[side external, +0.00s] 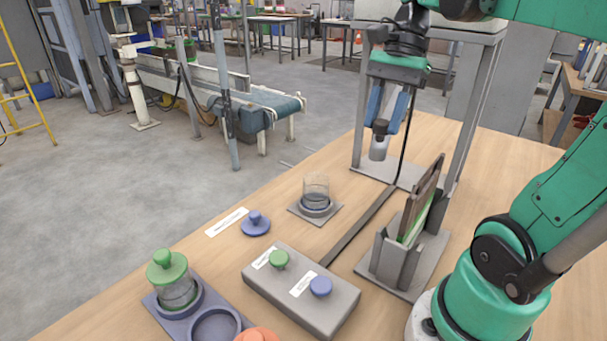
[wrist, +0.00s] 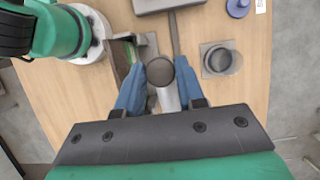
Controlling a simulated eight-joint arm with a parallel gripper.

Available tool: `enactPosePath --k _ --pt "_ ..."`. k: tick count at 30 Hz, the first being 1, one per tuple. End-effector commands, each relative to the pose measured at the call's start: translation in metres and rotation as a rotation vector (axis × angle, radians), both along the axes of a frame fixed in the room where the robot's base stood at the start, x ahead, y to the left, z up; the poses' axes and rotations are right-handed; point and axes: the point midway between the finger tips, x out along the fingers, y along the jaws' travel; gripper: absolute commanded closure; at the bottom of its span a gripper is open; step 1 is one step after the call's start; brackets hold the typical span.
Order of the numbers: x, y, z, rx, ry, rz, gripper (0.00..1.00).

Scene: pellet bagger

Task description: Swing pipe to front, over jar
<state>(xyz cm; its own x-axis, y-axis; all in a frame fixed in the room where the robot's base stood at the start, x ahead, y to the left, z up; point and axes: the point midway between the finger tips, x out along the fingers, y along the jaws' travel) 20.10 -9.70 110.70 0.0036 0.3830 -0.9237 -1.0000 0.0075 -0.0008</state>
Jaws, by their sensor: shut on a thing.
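The pipe (side external: 379,148) is a short grey spout with a dark round knob, hanging under the tall metal frame. My gripper (side external: 383,126) points down with its blue fingers shut on the knob; in the wrist view the knob (wrist: 160,71) lies between the fingertips. The open clear jar (side external: 316,188) stands upright on a grey square base at the front left of the frame. In the wrist view the jar (wrist: 219,60) is to the right of the pipe. The pipe is above the board, apart from the jar and not over it.
A grey box with green and blue knobs (side external: 300,294) sits in front. A green-lidded jar (side external: 172,282) stands in a holder at front left. A blue lid (side external: 256,224) lies near the jar. An upright rack (side external: 404,252) stands right of the jar, near the frame legs.

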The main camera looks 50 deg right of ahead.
Motion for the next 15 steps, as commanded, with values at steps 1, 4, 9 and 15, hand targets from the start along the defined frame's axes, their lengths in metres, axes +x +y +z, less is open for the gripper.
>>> enactPosePath --k 1,4,9,15 --pt "0.009 0.001 0.001 0.001 -0.001 -0.039 1.00" --pt "0.025 0.002 0.000 0.000 -0.001 -0.135 1.00" --pt "0.054 0.001 0.000 0.000 -0.001 -0.297 1.00" --pt "0.084 -0.006 0.000 0.001 -0.001 -0.477 1.00"
